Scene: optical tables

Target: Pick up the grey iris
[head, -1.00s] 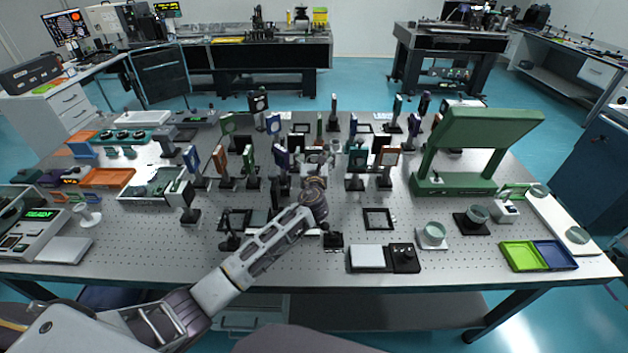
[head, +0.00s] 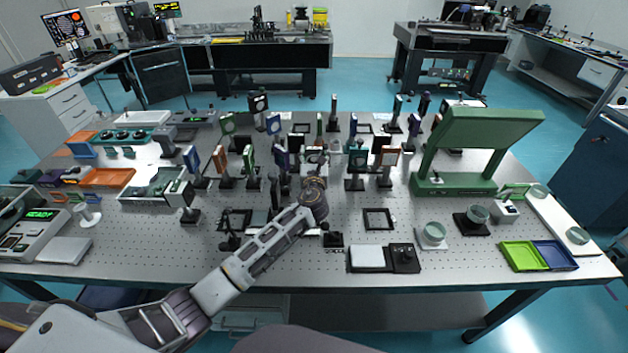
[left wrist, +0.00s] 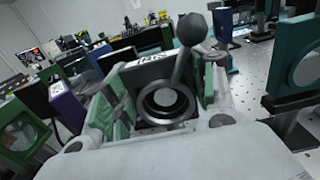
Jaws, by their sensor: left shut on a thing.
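The grey iris (left wrist: 167,101) is in the middle of the left wrist view. It shows a dark round ring and a lever with a grey ball end that sticks up. My left gripper (left wrist: 160,88) is shut on it, with a green-padded finger on each side. In the head view my left gripper (head: 314,168) reaches in among the upright optics at the table's middle. My own wrist hides most of the iris and the fingertips there. I cannot tell whether the iris touches the table. My right gripper is in neither view.
Several post-mounted optics crowd around the gripper, including a blue one (head: 281,158) on its left and an orange-framed one (head: 388,157) on its right. A large green stand (head: 455,182) is further right. The perforated table has free room around a black square frame (head: 379,219).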

